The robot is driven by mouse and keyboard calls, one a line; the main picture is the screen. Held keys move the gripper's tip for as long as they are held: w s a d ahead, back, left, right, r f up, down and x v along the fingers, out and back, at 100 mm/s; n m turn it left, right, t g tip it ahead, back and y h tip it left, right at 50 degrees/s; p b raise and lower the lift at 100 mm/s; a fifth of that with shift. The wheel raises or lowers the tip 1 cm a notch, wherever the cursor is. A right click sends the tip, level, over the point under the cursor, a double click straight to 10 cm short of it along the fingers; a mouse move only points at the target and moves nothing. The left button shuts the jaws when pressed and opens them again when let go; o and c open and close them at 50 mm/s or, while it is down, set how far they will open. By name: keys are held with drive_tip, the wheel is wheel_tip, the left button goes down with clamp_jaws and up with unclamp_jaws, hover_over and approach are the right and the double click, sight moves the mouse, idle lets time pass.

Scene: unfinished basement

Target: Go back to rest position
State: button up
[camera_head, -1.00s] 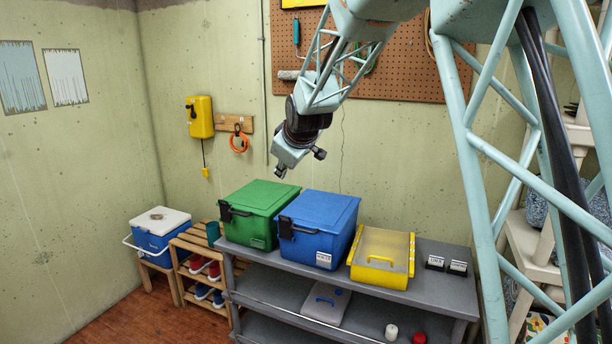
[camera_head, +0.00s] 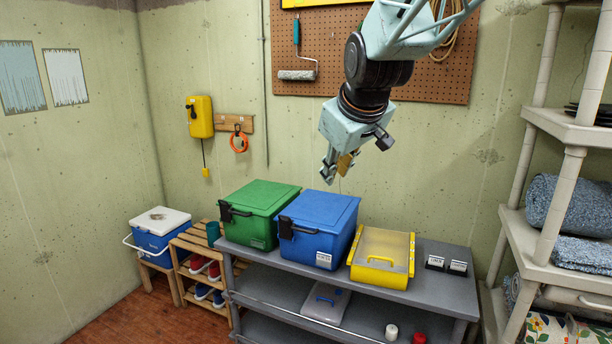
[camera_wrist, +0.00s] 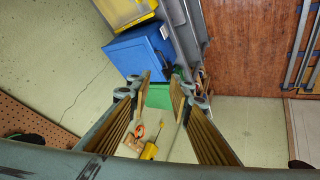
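My gripper (camera_head: 338,166) hangs in the air in front of the wall, above the blue box (camera_head: 318,215). In the wrist view its two fingers (camera_wrist: 160,84) stand apart with nothing between them, so it is open and empty. Behind the gap the wrist view shows the blue box (camera_wrist: 138,50) and part of the green box (camera_wrist: 158,96). My gripper touches nothing.
A grey bench (camera_head: 446,283) holds the green box (camera_head: 262,200), the blue box and a yellow clear-lidded case (camera_head: 383,243). A pegboard (camera_head: 440,75) hangs behind my arm. A shelf rack (camera_head: 545,180) stands at right. A cooler (camera_head: 160,235) is at far left.

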drive_tip(key=s+d+m+g+h, duration=0.15)
drive_tip(key=s+d, duration=0.35)
drive_tip(key=s, duration=0.7)
drive_tip(key=s+d+m+g+y, duration=0.1)
drive_tip(key=s+d+m, duration=0.3)
drive_tip(key=s, duration=0.9)
drive_tip(key=s+d+f+m, duration=0.1)
drive_tip(key=s+d+f, duration=0.1)
drive_tip(key=s, duration=0.9)
drive_tip(key=s+d+f+m+g, duration=0.1)
drive_tip(key=s+f, duration=0.3)
drive_tip(key=s, duration=0.8)
drive_tip(key=shift+d+h, duration=0.45)
drive_tip(key=shift+d, duration=0.35)
drive_tip(key=shift+w, duration=0.1)
